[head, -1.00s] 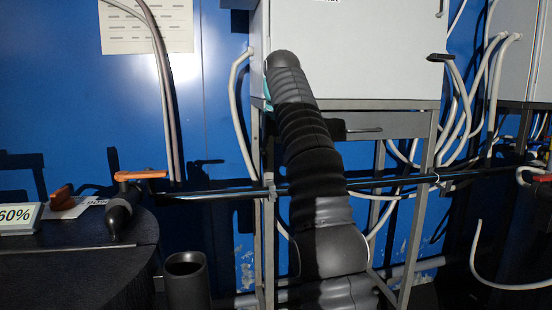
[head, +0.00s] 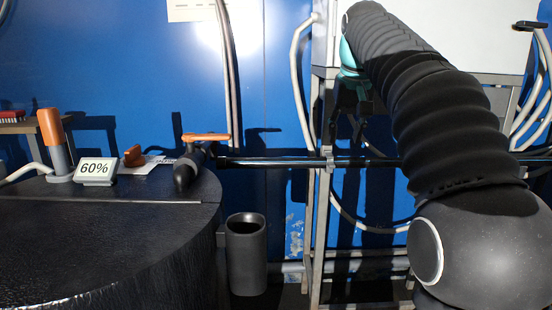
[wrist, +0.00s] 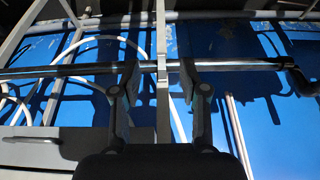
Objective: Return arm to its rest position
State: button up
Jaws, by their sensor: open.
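My arm's black ribbed sleeve crosses the right half of the head view, from the lower right up to a teal wrist part. My gripper (head: 362,103) hangs below that part, small and dark against the cabinet stand. In the wrist view my gripper (wrist: 158,80) shows two dark fingers spread apart with nothing held between them. A light grey upright post (wrist: 161,35) and a dark horizontal pipe (wrist: 235,64) lie beyond the fingers. I cannot tell whether they touch anything.
A black round tank (head: 110,240) at left carries a 60% sign (head: 95,171) and an orange-handled valve (head: 205,138). A dark open cylinder (head: 246,255) stands beside it. A white cabinet (head: 480,35) on a grey frame (head: 319,200) stands behind my arm, before a blue wall.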

jog(key=s+f+t, duration=0.1)
jog(key=s+f, duration=2.6)
jog(key=s, duration=0.3)
jog(key=shift+s+t, duration=0.3)
